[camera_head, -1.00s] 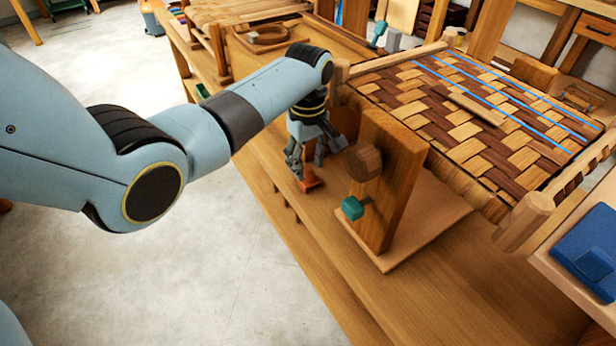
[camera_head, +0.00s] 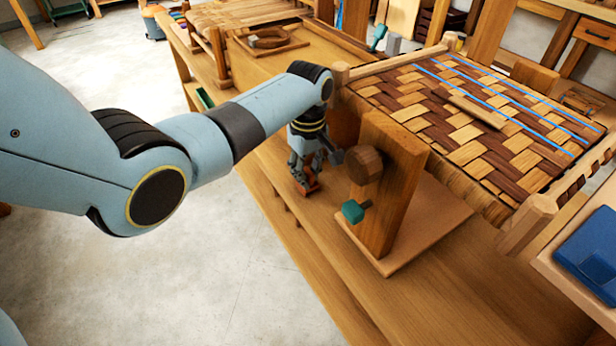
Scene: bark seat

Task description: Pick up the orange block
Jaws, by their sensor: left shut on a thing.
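The orange block (camera_head: 312,187) is small and sits low at the fingertips of my left gripper (camera_head: 305,181), at the bench top's left edge. My left gripper points down and is shut on the block, with the fingers covering much of it. I cannot tell whether the block still touches the bench top (camera_head: 300,225). My right gripper is not in view.
A wooden upright with a round knob (camera_head: 365,165) and a teal handle (camera_head: 354,211) stands close to the right of my left gripper. The woven seat (camera_head: 470,110) lies behind it. A blue tray (camera_head: 590,250) is at the far right. The front bench top is clear.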

